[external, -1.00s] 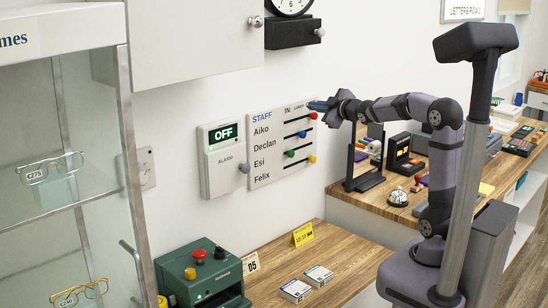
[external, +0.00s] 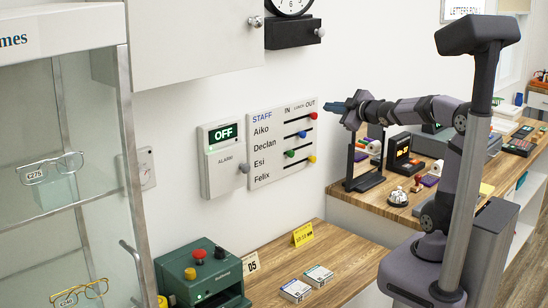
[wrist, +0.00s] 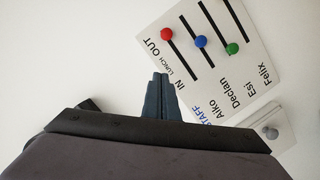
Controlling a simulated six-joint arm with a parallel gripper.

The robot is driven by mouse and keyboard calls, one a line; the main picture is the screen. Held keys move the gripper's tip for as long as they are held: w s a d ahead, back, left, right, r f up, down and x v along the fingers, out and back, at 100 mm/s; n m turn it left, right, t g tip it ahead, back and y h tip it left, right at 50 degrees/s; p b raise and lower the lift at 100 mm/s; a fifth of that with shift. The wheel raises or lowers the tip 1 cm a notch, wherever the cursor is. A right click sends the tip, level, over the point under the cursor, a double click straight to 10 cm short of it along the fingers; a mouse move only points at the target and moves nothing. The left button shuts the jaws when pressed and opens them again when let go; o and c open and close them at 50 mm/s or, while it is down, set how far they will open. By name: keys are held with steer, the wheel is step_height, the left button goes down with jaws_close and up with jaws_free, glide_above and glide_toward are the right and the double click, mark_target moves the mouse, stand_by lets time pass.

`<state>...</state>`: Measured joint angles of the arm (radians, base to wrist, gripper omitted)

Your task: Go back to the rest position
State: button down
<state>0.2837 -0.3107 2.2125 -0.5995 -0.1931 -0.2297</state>
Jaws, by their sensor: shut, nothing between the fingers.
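My gripper (external: 338,107) is shut and empty, raised in front of the wall to the right of the white staff board (external: 262,172). In the wrist view my gripper (wrist: 160,80) has its blue fingertips together, just off the board's edge, touching nothing. The board has a red knob (external: 314,116) at the OUT end of Aiko's row. A blue knob (external: 302,134) is mid-row for Declan. A green knob (external: 290,153) is at the IN end for Esi. A yellow knob (external: 312,160) is at the OUT end for Felix.
An alarm box (external: 222,160) reading OFF is left of the board. A black-framed stand (external: 365,165), a lit display (external: 403,155) and a bell (external: 398,197) stand on the right counter below my arm. A green machine (external: 200,275) sits lower left.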

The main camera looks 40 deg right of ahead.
steer(key=s+d+f+m+g, duration=0.1)
steer(key=s+f+m+g, duration=0.1)
steer(key=s+f+g, duration=0.3)
steer(key=s+d+f+m+g+h, duration=0.1)
steer(key=s+f+m, duration=0.15)
steer(key=f, duration=0.45)
steer(key=s+d+f+m+g, duration=0.1)
steer(key=s+f+m+g, duration=0.15)
steer(key=f, duration=0.45)
steer(key=s+a+f+g+y, duration=0.3)
steer(key=s+a+f+g, duration=0.4)
steer(key=s+a+f, duration=0.7)
steer(key=shift+s+f+y, duration=0.4)
steer(key=shift+s+f, duration=0.2)
steer(key=shift+s, duration=0.15)
stand_by(0.6)
